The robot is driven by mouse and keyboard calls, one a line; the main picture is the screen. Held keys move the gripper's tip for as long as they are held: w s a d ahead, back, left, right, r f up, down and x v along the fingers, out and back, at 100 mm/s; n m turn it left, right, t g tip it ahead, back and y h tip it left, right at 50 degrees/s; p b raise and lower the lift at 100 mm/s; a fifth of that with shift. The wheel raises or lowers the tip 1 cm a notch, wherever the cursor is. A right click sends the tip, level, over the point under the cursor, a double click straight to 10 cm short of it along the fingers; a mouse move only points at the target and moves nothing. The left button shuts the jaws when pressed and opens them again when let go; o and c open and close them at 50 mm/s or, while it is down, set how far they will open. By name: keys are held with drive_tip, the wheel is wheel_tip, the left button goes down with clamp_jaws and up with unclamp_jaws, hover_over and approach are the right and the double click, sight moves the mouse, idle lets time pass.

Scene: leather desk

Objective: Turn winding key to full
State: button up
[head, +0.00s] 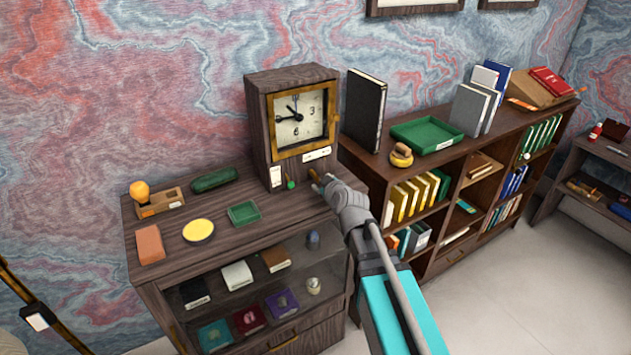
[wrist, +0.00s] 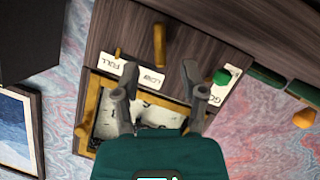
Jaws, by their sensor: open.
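The wooden clock (head: 290,125) with a brass-framed dial stands on the cabinet at the back. In the wrist view, which is upside down, a brass winding key (wrist: 159,45) sticks out of its wooden front. Beside the key is a white plate (wrist: 132,72) reading FULL and LOW. A small brass peg (wrist: 117,54) sits by the FULL end. A green knob (wrist: 221,77) stands by a GO plate (wrist: 226,88). My gripper (wrist: 155,82) is open and empty, fingers spread in front of the clock, with the key just beyond the fingertips. The head view shows my gripper (head: 326,184) low at the clock's right.
The cabinet top holds a green tray (head: 244,213), a yellow disc (head: 198,230), a brick-coloured block (head: 149,245) and a stamp with an orange knob (head: 140,191). A bookshelf (head: 450,170) stands right of the clock, with a black binder (head: 364,108) close beside it.

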sight(317, 178)
drive_tip(key=b+x, duration=0.2)
drive_tip(key=x, duration=0.4)
drive_tip(key=shift+w+a+f, duration=0.1)
drive_tip(key=shift+w+a, duration=0.05)
drive_tip(key=shift+w, duration=0.1)
clamp_jaws()
